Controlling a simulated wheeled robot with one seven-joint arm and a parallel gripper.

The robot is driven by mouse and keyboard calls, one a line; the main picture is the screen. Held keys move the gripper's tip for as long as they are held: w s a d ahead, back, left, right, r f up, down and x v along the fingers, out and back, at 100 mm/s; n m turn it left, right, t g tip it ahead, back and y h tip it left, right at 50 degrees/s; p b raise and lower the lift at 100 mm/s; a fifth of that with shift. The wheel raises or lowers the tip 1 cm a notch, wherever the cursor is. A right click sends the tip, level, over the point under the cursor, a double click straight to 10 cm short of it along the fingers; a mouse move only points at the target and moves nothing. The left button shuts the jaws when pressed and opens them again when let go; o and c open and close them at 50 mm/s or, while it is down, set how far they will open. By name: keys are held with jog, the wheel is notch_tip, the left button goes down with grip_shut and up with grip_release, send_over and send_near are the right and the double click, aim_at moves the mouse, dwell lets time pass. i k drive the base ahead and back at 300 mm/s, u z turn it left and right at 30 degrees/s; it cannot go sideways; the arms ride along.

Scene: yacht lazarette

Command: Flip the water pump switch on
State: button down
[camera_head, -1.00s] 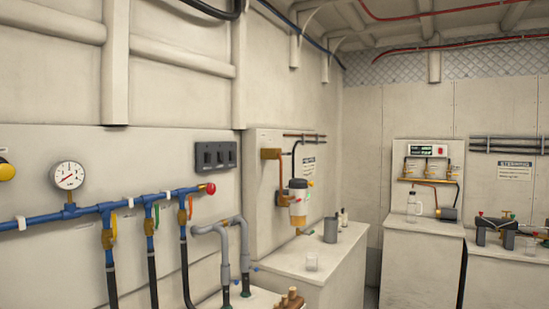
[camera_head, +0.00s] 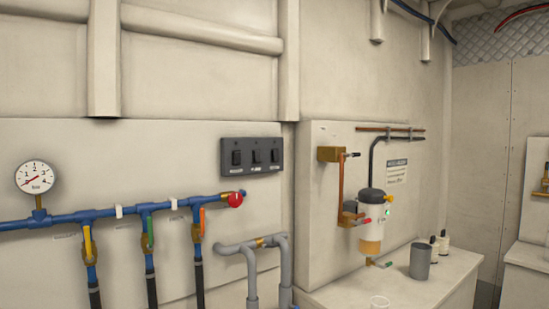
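A dark grey switch panel (camera_head: 251,156) with three black rocker switches is mounted on the wall, left of the middle of the head view. Small labels sit under the switches, too small to read surely, so I cannot tell which is the water pump switch. The left rocker (camera_head: 236,158), middle rocker (camera_head: 256,157) and right rocker (camera_head: 274,156) show in a row; their positions are not clear. My gripper is not in view.
Below the panel runs a blue pipe (camera_head: 105,213) with a red knob (camera_head: 235,200), several valves and a pressure gauge (camera_head: 35,177). Grey bent pipes (camera_head: 262,243) stand below. To the right are a filter unit (camera_head: 370,222) and a counter (camera_head: 420,290) with a grey cup (camera_head: 419,261).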

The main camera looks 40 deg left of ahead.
aim_at(238, 156)
jog(key=u, duration=0.75)
jog(key=i, duration=0.95)
jog(key=u, duration=1.3)
jog(key=i, duration=0.45)
jog(key=u, duration=0.35)
